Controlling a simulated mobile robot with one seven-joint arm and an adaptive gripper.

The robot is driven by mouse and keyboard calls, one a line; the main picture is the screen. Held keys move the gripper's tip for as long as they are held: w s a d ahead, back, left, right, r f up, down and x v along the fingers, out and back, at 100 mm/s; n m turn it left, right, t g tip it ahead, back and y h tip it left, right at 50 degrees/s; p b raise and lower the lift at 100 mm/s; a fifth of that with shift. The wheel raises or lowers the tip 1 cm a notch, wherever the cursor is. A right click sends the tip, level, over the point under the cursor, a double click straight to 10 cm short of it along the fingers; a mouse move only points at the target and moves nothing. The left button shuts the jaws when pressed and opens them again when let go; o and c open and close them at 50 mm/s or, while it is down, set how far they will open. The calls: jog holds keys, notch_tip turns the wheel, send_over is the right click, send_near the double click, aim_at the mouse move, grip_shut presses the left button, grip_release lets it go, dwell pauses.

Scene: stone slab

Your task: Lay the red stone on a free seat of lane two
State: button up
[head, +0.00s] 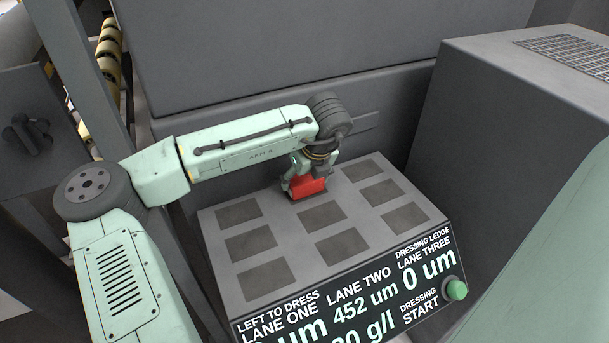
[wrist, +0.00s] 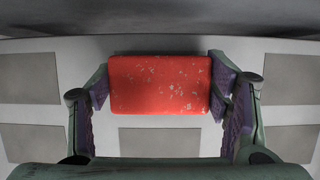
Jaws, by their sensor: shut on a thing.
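The red stone (head: 309,188) is a worn block held between the fingers of my gripper (head: 304,186). In the wrist view the stone (wrist: 160,84) spans the gap between both fingers. It is at the far end of lane two, the middle column of the slab (head: 292,250). The far seat there is hidden by the stone and gripper; I cannot tell whether the stone touches it. The middle seat (head: 320,216) and near seat (head: 342,246) of lane two are bare.
Lane one's seats (head: 251,244) and lane three's seats (head: 382,192) are empty. A sign panel (head: 350,290) with a green button (head: 457,290) fronts the slab. A grey wall (head: 290,50) rises behind, and a grey cabinet (head: 500,130) stands at the right.

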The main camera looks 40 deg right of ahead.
jog(key=o, duration=1.3)
jog(key=shift+f, duration=0.1)
jog(key=shift+o, duration=0.2)
jog(key=b+v, duration=0.1)
jog(key=v, duration=1.1)
